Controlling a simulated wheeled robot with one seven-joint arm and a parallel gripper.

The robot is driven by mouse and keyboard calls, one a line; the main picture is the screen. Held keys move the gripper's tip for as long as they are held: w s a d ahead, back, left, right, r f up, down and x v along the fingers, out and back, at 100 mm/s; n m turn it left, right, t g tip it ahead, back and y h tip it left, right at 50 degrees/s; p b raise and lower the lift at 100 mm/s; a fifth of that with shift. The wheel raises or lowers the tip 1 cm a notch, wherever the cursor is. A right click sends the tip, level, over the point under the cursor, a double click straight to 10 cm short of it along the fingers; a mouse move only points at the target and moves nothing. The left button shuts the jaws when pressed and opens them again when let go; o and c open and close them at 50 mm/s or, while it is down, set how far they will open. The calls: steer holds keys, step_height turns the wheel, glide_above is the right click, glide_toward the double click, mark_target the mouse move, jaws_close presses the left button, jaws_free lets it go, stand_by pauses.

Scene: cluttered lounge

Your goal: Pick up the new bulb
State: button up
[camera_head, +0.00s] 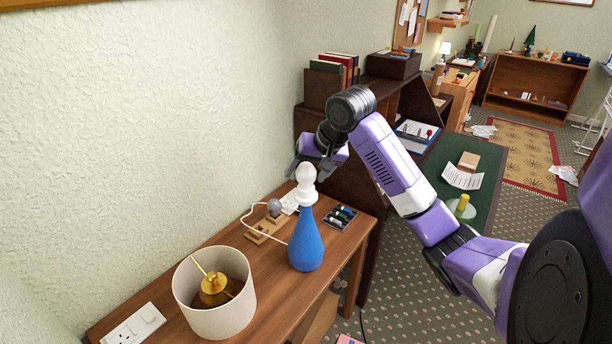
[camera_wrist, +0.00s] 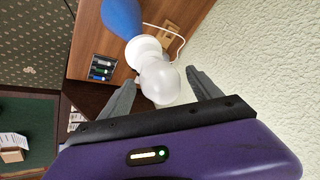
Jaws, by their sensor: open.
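A white bulb (camera_head: 306,172) stands upright on top of a blue lamp base (camera_head: 306,240) on the wooden desk. A second, grey bulb (camera_head: 274,207) sits on a small wooden stand (camera_head: 264,232) behind the lamp; nothing marks which bulb is the new one. My gripper (camera_head: 300,168) is open at the height of the white bulb, partly behind it. In the wrist view, the white bulb (camera_wrist: 160,82) shows between the spread fingers of my gripper (camera_wrist: 162,80), with no visible grip on it. The grey bulb is not clearly seen there.
A lampshade (camera_head: 214,300) stands at the front of the desk. A tray of batteries (camera_head: 340,217) lies right of the lamp. A white cable (camera_head: 247,220) runs behind the lamp. A dark bookcase (camera_head: 312,120) stands close behind my gripper, and the wall is at the left.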

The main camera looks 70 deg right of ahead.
steer(key=c, duration=1.5)
steer(key=shift+c, duration=0.2)
steer(key=shift+r, duration=0.15)
step_height(320, 180, up, 19)
steer(key=f+n+p, duration=0.1)
steer(key=f+p, duration=0.2)
steer(key=f+n+y+p, duration=0.1)
steer(key=f+p, duration=0.1)
steer(key=f, duration=0.1)
steer(key=f+n+y+p, duration=0.1)
steer(key=f+n+p, duration=0.1)
steer(key=f+p, duration=0.1)
steer(key=shift+s+a+f+p, duration=0.1)
steer(key=shift+s+f+p, duration=0.3)
steer(key=shift+f, duration=0.2)
steer(key=shift+w+f+n+y, duration=0.15)
steer(key=shift+w+n+y, duration=0.15)
steer(key=shift+n, duration=0.3)
steer(key=shift+w+n+y, duration=0.2)
steer(key=shift+n+y, duration=0.1)
steer(key=shift+n, duration=0.1)
